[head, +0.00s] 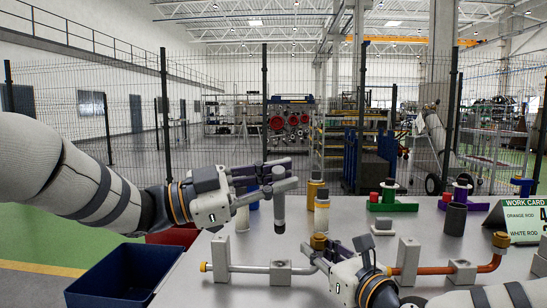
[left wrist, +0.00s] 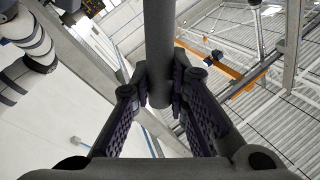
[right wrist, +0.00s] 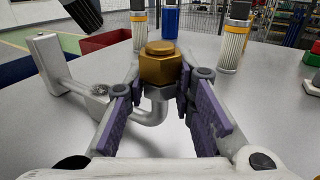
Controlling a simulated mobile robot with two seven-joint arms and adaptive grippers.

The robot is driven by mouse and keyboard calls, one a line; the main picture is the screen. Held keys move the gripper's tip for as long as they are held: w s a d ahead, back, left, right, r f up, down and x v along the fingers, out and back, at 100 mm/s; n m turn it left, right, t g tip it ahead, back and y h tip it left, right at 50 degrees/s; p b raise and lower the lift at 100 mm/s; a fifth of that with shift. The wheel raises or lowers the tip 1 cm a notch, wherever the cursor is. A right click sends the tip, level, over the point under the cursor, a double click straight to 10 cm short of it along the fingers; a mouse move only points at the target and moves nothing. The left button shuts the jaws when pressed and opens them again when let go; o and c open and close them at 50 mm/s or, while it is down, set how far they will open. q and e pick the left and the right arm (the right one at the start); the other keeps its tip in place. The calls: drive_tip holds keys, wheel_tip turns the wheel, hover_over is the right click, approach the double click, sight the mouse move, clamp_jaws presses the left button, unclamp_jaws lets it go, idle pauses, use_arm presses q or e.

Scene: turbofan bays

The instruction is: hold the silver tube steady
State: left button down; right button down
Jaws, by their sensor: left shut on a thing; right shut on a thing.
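The silver tube (head: 245,268) runs low over the table in grey block supports and bends up at its right end. A brass hex nut (right wrist: 160,65) sits on top of that end; it also shows in the head view (head: 318,240). My right gripper (right wrist: 160,92) is shut on the tube's upturned end just below the nut. My left gripper (head: 281,184) is shut on a grey cylindrical tool (head: 280,213), held upright above the table, behind and left of the nut and apart from it. The tool fills the middle of the left wrist view (left wrist: 159,50).
An orange tube (head: 435,279) lies in supports at the right. White filter cylinders (head: 322,218) stand behind the nut. A green tray (head: 393,207), a dark cup (head: 455,220) and a work card (head: 520,218) are further right. A blue bin (head: 120,275) stands at the left.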

sight(279, 200)
use_arm(q)
drive_tip(key=f, duration=0.1)
drive_tip(key=w+a+f, duration=0.1)
drive_tip(key=f, duration=0.2)
drive_tip(key=shift+w+a, duration=0.2)
drive_tip(key=shift+w, duration=0.15)
drive_tip(key=shift+s+d, duration=0.35)
drive_tip(key=shift+d, duration=0.05)
drive_tip(key=shift+s+d, duration=0.4)
drive_tip(key=shift+f, duration=0.1)
drive_tip(key=shift+f, duration=0.4)
